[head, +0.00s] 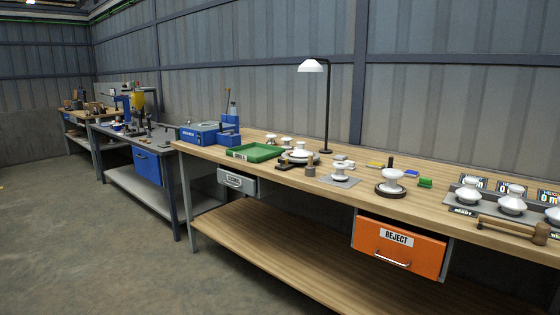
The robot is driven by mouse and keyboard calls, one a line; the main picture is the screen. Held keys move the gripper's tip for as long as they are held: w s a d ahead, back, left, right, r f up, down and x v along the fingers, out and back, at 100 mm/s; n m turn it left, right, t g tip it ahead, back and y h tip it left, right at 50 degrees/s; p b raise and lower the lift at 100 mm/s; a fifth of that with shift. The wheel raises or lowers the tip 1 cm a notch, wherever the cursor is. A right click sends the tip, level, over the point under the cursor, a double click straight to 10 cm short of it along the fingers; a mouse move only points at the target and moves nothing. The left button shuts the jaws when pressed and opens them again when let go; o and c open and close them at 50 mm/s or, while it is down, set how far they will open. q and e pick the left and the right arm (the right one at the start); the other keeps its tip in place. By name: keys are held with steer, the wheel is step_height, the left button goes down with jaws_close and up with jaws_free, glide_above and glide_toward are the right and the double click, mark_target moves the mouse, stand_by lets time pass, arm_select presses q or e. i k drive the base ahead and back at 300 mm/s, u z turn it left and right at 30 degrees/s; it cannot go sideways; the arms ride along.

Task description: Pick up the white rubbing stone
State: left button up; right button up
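Small pale blocks (341,157) lie on the long wooden workbench (240,155), just right of the black lamp's foot. One of them may be the white rubbing stone, but they are too small to tell apart surely. A blue-and-yellow block (375,164) lies to their right. Neither my left nor my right gripper is in view.
White insulators stand along the bench, one on a grey plate (340,181) and one on a dark round base (391,190). A green tray (255,152), lamp (313,66) and wooden mallet (513,228) also sit there. An orange REJECT drawer (399,247) hangs below. Floor at left is clear.

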mark_target(352, 164)
steer(key=u, duration=0.3)
steer(key=i, duration=1.05)
steer(key=z, duration=0.85)
steer(key=i, duration=0.85)
steer(key=z, duration=0.9)
